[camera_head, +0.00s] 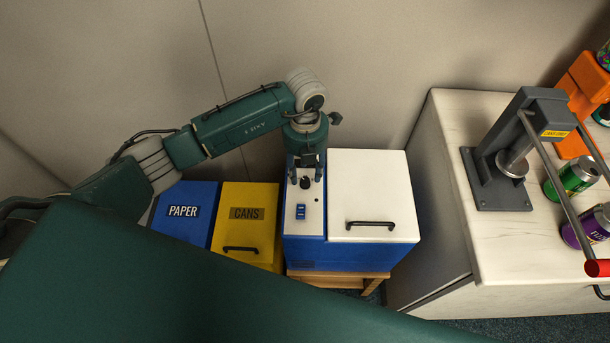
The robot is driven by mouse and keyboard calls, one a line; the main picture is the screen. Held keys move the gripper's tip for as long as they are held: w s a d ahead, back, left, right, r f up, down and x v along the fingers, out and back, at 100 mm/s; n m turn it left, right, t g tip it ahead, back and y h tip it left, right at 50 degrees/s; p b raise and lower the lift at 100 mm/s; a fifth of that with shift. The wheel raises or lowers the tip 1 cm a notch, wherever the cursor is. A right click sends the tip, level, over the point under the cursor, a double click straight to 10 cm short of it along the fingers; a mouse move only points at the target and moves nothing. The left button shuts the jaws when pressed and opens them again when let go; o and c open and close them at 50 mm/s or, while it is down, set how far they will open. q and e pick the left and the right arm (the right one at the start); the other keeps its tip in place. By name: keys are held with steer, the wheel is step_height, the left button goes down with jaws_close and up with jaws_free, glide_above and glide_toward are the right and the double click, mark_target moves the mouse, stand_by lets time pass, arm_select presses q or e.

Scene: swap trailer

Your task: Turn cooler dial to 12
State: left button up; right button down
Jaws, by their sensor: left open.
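The cooler (375,185) is a blue box with a white lid and a black handle, on a low wooden stand. A white control strip (303,225) runs along its left side. On the strip is a small black dial (305,183) and, nearer me, a blue display (301,212) whose digits are too small to read. My left gripper (306,178) points down over the dial, with its open fingers on either side of it. I cannot tell whether they touch it. The dial's marks are not readable. My right gripper is not in view.
A blue PAPER bin (184,228) and a yellow CANS bin (262,195) stand left of the cooler. At right, a white counter (455,125) holds a grey can crusher (497,178), a green can (573,177), a purple can (592,226) and an orange object (582,85).

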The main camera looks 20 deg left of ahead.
mark_target(305, 180)
arm_select(q)
step_height(305, 180, up, 8)
stand_by(0.6)
